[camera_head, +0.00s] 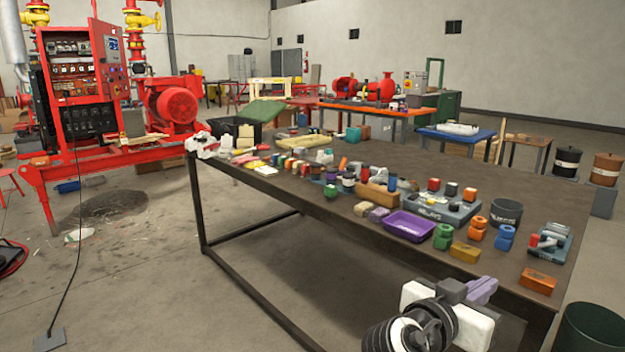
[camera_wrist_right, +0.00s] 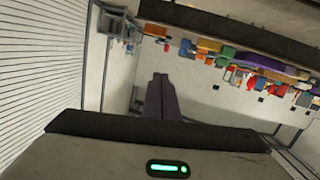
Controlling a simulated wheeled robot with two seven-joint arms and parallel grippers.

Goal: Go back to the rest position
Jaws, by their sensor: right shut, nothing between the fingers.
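My right gripper (camera_head: 482,290) shows at the lower right of the head view, in front of the near edge of the workbench (camera_head: 330,206). Its purple fingers are together with nothing between them. In the right wrist view the closed fingers (camera_wrist_right: 161,97) point away from the wrist into free space, apart from the bench and its objects. My left gripper is in neither view.
The bench holds a purple tray (camera_head: 409,226), a dark cup (camera_head: 506,213), an orange block (camera_head: 537,281) and many small coloured parts. A dark green bin (camera_head: 590,328) stands at the lower right. A red pump skid (camera_head: 175,105) stands at the left. Floor left of the bench is mostly open.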

